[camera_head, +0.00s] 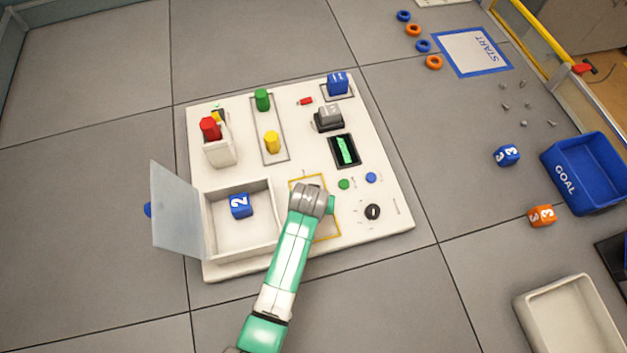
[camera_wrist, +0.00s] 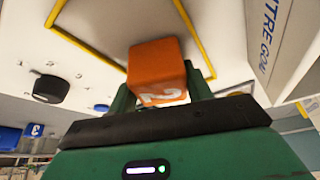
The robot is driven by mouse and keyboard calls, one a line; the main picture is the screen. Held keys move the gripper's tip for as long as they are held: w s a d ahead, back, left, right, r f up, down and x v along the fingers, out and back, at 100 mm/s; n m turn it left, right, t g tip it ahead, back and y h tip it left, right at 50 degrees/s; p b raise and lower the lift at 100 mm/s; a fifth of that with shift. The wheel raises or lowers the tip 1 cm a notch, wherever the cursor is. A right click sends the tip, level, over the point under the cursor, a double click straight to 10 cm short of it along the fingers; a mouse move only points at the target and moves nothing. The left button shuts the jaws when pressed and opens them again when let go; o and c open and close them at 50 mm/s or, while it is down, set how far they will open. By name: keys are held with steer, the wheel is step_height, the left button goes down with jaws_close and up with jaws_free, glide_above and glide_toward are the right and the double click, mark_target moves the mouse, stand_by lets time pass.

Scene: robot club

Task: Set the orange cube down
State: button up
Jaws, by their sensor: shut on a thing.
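An orange cube (camera_wrist: 157,66) with a white mark on its side is held between the green fingers of my gripper (camera_wrist: 160,85). In the head view my gripper (camera_head: 312,200) is over the yellow-outlined area on the white board, and the cube is hidden under it. Part of the yellow outline (camera_head: 331,237) shows around the gripper, and it also shows in the wrist view (camera_wrist: 86,49). I cannot tell whether the cube touches the board.
Left of my gripper is an open white bin (camera_head: 265,242) holding a blue cube (camera_head: 241,206), its lid (camera_head: 176,215) raised. A black knob (camera_head: 373,212) and buttons are to the right. Another orange cube (camera_head: 542,216) lies on the floor near the blue GOAL bin (camera_head: 577,190).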

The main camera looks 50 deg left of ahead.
steer(key=o, duration=1)
steer(key=shift+c, duration=0.2)
steer(key=p+v, duration=0.3)
steer(key=v, duration=0.9)
steer(key=shift+p, duration=0.35)
steer(key=shift+w+r, duration=0.1)
